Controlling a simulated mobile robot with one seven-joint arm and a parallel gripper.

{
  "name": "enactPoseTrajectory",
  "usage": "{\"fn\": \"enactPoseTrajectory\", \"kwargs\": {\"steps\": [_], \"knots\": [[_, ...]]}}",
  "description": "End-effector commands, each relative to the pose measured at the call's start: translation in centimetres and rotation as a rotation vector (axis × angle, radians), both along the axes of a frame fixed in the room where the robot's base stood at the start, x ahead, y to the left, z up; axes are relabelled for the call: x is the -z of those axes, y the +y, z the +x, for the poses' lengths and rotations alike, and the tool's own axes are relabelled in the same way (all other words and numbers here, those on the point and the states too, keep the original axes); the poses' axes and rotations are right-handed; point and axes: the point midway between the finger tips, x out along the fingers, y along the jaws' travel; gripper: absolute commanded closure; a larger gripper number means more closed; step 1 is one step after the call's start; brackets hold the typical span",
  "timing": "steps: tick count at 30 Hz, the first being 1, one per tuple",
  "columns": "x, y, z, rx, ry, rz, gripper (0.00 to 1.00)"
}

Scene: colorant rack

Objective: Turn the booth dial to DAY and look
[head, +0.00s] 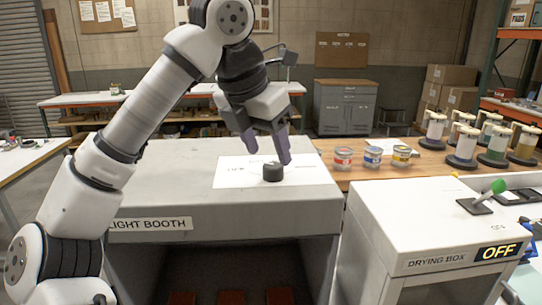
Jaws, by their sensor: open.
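The light booth (240,213) is a grey box with a "LIGHT BOOTH" label on its front. A white panel (233,183) lies on its top. The short black dial (272,174) stands on that panel. My gripper (268,158) is open and empty, pointing down just above and behind the dial, with its fingers apart. I cannot tell whether a finger touches the dial. The panel's lettering is partly hidden and too small to read, so the dial's setting is unclear. The booth's opening is dark, with several reddish pieces (232,297) low inside.
A white drying box (430,220) stands at right, showing "OFF", with a green-knobbed lever (497,187) on top. Three small tubs (372,156) and several colorant canisters (463,146) stand on the wooden bench behind. The booth top around the panel is clear.

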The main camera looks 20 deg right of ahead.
Motion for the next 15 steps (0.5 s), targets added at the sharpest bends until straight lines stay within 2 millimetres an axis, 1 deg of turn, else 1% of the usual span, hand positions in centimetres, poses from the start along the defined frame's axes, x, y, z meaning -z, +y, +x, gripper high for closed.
{"fn": "enactPoseTrajectory", "kwargs": {"steps": [3,6,10,15], "knots": [[1.5,-0.6,0.3,0.003,0.001,0.000,0.44],[2.5,-0.9,0.5,0.001,0.001,0.001,0.44],[3.1,-1.2,0.6,0.000,0.000,0.000,0.44],[3.3,-1.2,0.6,0.000,0.000,-0.001,0.44]]}}
